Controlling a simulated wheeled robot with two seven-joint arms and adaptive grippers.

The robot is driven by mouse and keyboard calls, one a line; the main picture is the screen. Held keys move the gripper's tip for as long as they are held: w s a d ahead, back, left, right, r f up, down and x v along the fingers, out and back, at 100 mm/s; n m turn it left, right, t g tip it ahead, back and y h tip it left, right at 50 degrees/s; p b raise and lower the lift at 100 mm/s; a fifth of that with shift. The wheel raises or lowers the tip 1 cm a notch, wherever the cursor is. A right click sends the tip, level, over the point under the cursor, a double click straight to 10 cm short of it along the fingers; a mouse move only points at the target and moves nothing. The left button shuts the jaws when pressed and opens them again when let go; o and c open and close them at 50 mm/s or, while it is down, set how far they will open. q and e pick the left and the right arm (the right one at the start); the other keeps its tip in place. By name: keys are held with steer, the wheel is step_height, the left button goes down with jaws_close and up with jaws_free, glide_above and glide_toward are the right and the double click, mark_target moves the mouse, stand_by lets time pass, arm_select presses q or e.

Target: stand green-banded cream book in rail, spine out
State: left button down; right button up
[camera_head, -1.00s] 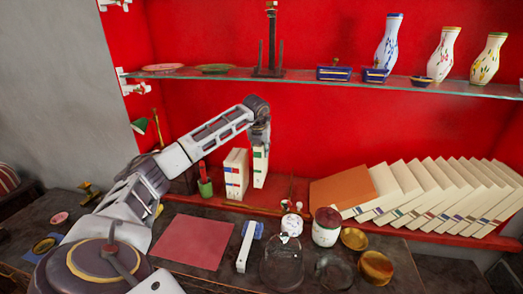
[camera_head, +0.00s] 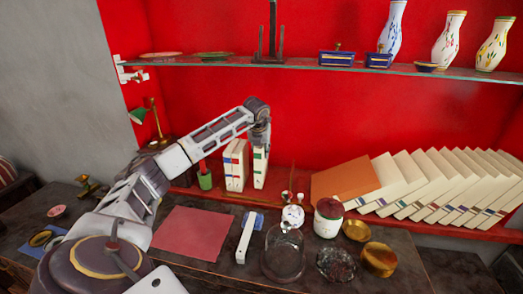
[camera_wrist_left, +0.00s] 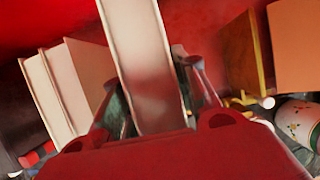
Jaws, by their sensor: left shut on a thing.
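The green-banded cream book (camera_head: 260,167) stands upright on the red lower shelf, with its spine and green band facing out. My left gripper (camera_head: 262,146) is shut on its upper part; the book also shows between the fingers in the left wrist view (camera_wrist_left: 147,65). Other cream books (camera_head: 236,165) with red and blue bands stand upright just to its left, with a small gap between. They show at the left of the wrist view (camera_wrist_left: 65,90). Whether the held book's bottom touches the rail is hard to tell. My right gripper is not in view.
A green pot (camera_head: 205,180) stands left of the books. A leaning row of cream books (camera_head: 440,185) and an orange book (camera_head: 343,181) fill the right shelf. A glass shelf (camera_head: 300,69) runs above. A red mat (camera_head: 195,232) and a glass dome (camera_head: 283,254) lie in front.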

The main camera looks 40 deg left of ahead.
arm_select(q)
step_height(320, 180, down, 3)
steer(key=shift+r+b, duration=0.15)
steer(key=shift+b, duration=0.45)
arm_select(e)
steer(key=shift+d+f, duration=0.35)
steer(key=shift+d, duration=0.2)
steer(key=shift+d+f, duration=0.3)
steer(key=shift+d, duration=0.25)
arm_select(q)
steer(key=shift+f, duration=0.4)
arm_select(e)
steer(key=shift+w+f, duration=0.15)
arm_select(q)
steer(key=c, duration=1)
jaws_free()
